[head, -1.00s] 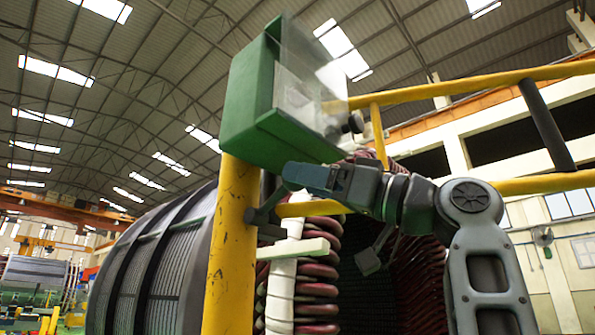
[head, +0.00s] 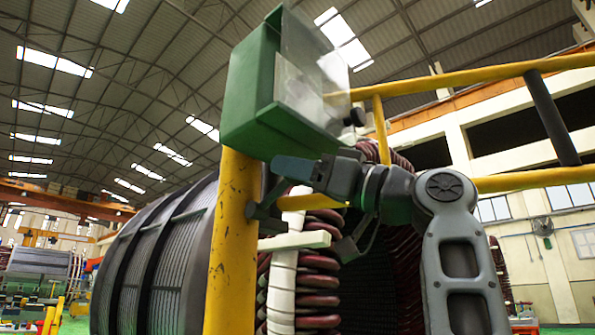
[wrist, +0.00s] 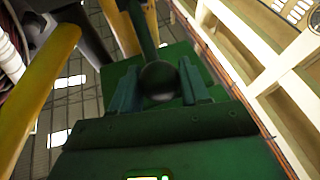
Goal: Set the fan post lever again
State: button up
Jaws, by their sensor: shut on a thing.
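The yellow post (head: 231,250) stands left of centre in the head view, with a green box (head: 252,90) on top. A dark grey lever (head: 266,204) slants up from the post's right side, just below the box. My gripper (head: 285,168) reaches it from the right and is shut at its upper end. In the wrist view, the lever's dark round knob (wrist: 158,80) sits between the two fingers of my gripper (wrist: 162,88). In the head view the fingers hide the knob.
A clear cover (head: 312,75) hangs on the box's right side, above my arm. Yellow rails (head: 470,82) run right from the post. A pale bar (head: 294,241) sticks out below the lever. The large stator (head: 155,265) with dark red coils stands behind.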

grip_shut()
jog(key=shift+f, duration=0.15)
